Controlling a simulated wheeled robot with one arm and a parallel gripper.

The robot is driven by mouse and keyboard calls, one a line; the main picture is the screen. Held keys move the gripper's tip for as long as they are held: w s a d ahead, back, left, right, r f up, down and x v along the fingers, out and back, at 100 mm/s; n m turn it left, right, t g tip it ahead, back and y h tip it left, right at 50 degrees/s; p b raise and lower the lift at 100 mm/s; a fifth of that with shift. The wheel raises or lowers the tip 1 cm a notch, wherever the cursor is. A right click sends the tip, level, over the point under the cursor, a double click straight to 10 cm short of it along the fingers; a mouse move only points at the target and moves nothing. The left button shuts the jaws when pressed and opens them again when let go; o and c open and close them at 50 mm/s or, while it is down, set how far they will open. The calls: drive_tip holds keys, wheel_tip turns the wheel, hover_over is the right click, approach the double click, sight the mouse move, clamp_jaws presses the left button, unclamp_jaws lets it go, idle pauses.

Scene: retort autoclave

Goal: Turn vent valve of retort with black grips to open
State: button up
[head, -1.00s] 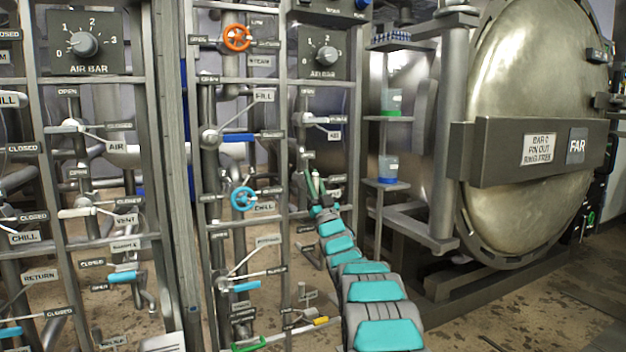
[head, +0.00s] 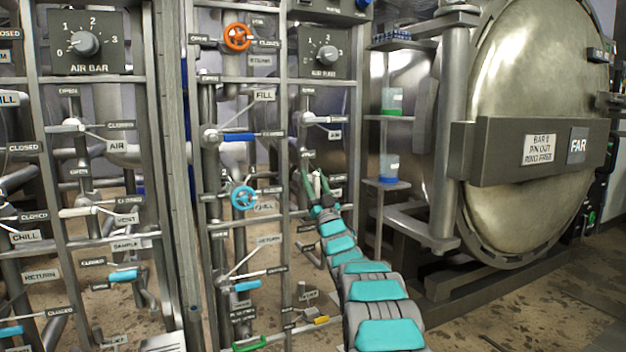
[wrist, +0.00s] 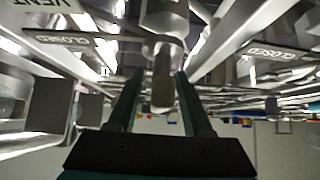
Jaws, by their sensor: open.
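My gripper (head: 322,186) is at the right-hand valve panel, below its air valve. Its two dark green fingers are open. A pale, round-ended valve lever (wrist: 162,92) lies between them in the wrist view, with a gap visible on each side. The lever (head: 317,184) shows small and pale between the fingers in the head view. A VENT label (wrist: 62,5) and closed-type tags (wrist: 60,39) hang near it, upside down in the wrist view. I cannot tell a black grip on this lever. My fingers and arm hide part of the valve.
Uprights and crossbars of the panel frame (head: 286,230) stand close to my gripper. A blue-grip lever (head: 238,137) and blue handwheel (head: 243,197) are on its left. The big retort door (head: 530,60), marked FAR, is at right. Open floor (head: 500,300) lies in front of it.

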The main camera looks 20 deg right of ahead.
sight(318, 191)
drive_tip(key=shift+p+v, duration=0.3)
drive_tip(key=shift+v, duration=3.5)
